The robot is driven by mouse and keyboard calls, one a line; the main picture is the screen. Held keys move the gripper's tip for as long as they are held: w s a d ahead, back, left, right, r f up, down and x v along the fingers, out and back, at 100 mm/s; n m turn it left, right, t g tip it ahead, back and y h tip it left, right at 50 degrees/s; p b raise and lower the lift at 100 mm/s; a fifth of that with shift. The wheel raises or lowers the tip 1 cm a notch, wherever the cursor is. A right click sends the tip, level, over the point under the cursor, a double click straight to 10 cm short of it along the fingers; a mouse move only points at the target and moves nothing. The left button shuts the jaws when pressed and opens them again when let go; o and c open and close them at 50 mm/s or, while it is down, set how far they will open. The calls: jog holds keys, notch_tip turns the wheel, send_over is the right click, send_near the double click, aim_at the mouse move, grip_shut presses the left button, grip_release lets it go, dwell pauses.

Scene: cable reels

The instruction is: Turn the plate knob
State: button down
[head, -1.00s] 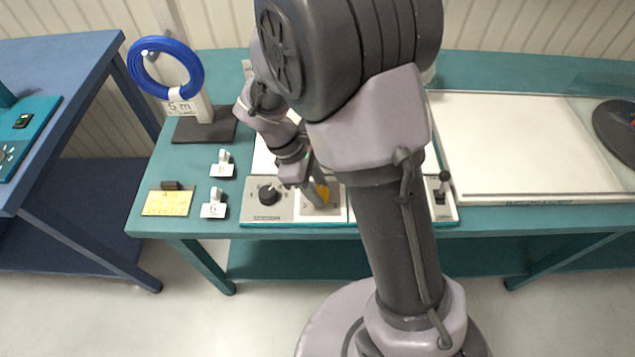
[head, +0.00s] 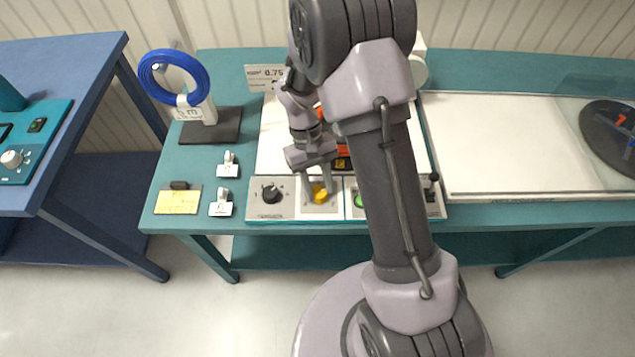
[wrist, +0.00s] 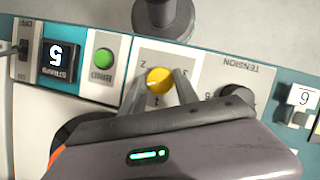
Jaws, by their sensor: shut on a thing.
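The yellow knob (head: 320,193) sits on a white panel at the front of the teal bench. In the wrist view the same knob (wrist: 159,80) has a pale pointer line on its top, with the numbers 1, 2 and 3 around it. My gripper (head: 317,190) reaches down to it from behind. In the wrist view my gripper (wrist: 161,88) has one finger on each side of the knob and is shut on it. The knob's lower side is partly hidden by the fingers.
A black tension knob (head: 271,195) is left of the yellow knob; a green button (head: 358,201) is right. A black lever (head: 432,185) stands at the panel's right end. A blue cable coil (head: 173,76) hangs on a stand at the back left.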

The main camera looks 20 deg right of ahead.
jog(key=m+y, duration=0.1)
jog(key=m, duration=0.1)
jog(key=m+y, duration=0.1)
jog(key=m, duration=0.2)
jog(key=shift+d+m+p, duration=0.2)
jog(key=shift+m+p, duration=0.1)
jog(key=m+y, duration=0.1)
jog(key=m, duration=0.1)
jog(key=m+t, duration=0.1)
jog(key=m, duration=0.1)
jog(key=shift+s+d+m+y, duration=0.1)
jog(key=shift+m+y, duration=0.3)
jog(key=shift+m+t+b, duration=0.3)
jog(key=c, duration=0.9)
grip_release()
jog(key=shift+r, duration=0.1)
jog(key=p+v, duration=0.6)
jog(key=v, duration=1.1)
jog(key=shift+d, duration=0.15)
